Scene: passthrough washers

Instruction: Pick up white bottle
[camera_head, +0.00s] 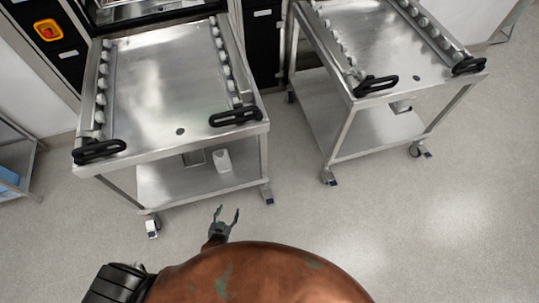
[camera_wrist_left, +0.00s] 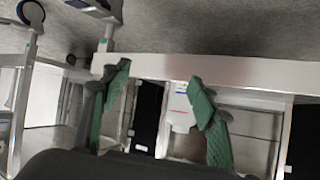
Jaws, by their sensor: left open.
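The white bottle (camera_head: 222,161) stands on the lower shelf (camera_head: 160,186) of the left steel cart, near its front edge. In the left wrist view the bottle (camera_wrist_left: 181,112) shows beyond the shelf edge, partly covered by one finger. My left gripper (camera_head: 227,212) is in front of the cart, short of the bottle, with its fingers spread and nothing between them. In the left wrist view its green fingers (camera_wrist_left: 158,78) are wide apart. My right gripper is not in view.
The left cart's steel top (camera_head: 165,85), with rollers and black handles, overhangs the lower shelf. A second cart (camera_head: 385,40) stands to the right. Legs with casters (camera_head: 267,193) bound the left cart's front. The grey floor (camera_head: 400,230) at the lower right is clear.

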